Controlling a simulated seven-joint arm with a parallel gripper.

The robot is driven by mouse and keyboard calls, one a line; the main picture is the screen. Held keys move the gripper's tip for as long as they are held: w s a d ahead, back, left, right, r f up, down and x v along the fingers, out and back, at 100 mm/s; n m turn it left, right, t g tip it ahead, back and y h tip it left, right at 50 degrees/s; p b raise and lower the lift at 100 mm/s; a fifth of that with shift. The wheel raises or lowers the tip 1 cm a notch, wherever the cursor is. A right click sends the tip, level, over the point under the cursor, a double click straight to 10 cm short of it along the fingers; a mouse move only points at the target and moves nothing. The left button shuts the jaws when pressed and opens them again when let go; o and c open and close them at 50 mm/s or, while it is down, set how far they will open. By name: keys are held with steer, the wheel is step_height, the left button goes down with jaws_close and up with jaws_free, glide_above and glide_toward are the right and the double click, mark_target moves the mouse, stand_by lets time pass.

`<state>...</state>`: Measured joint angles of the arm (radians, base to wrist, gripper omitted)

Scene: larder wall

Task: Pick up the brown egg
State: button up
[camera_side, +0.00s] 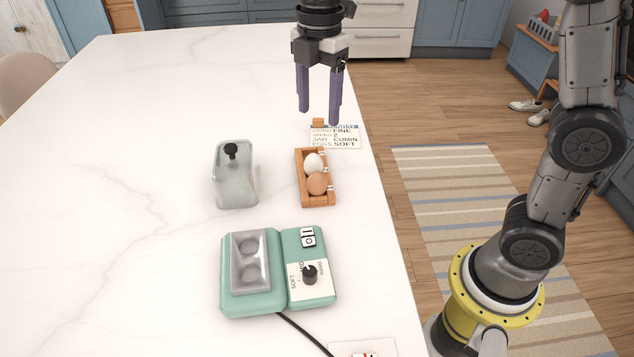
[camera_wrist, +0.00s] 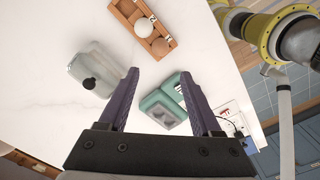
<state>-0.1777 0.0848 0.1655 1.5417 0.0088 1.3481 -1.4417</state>
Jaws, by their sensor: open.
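The brown egg (camera_side: 317,183) sits in a small wooden tray (camera_side: 303,197) near the right edge of the white counter. A white egg (camera_side: 312,162) lies just behind it in the same tray. In the wrist view the brown egg (camera_wrist: 160,47) is at the top, right of the white egg (camera_wrist: 143,28). My gripper (camera_side: 320,115) is open and empty, pointing down, above the counter and behind the tray in the side view. Its two purple fingers (camera_wrist: 158,98) are well apart and touch neither egg.
A green egg cooker (camera_side: 262,304) with a dial and a cord stands in front of the tray. A clear cover with a black knob (camera_side: 236,178) stands left of the tray. A note card (camera_side: 345,141) lies behind the tray. The counter's left side is clear.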

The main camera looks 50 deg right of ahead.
glide_above(315, 174)
steer(key=shift+g, duration=0.4)
step_height(315, 174, down, 10)
steer(key=shift+w+a+f, duration=0.1)
steer(key=shift+f, duration=3.1)
steer(key=c, duration=0.7)
steer(key=shift+c, duration=0.2)
steer(key=shift+r, duration=0.15)
